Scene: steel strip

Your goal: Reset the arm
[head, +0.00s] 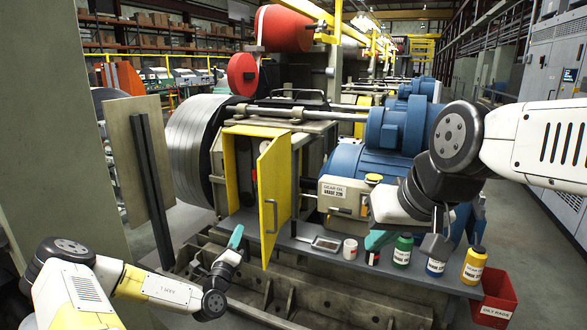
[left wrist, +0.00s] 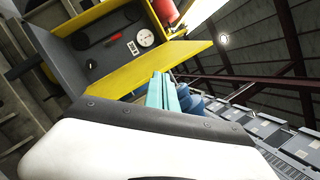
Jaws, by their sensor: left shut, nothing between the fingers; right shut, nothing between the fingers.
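My left gripper (head: 236,238) is shut and empty. Its teal fingers stand just left of the open yellow cabinet door (head: 275,200). In the left wrist view the closed fingers (left wrist: 162,92) point toward the cabinet (left wrist: 98,55), where a dial and a small label show on the inner panel.
A red bin (head: 495,300) sits at the lower right. A steel coil (head: 195,145) and blue motor (head: 395,125) are behind.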

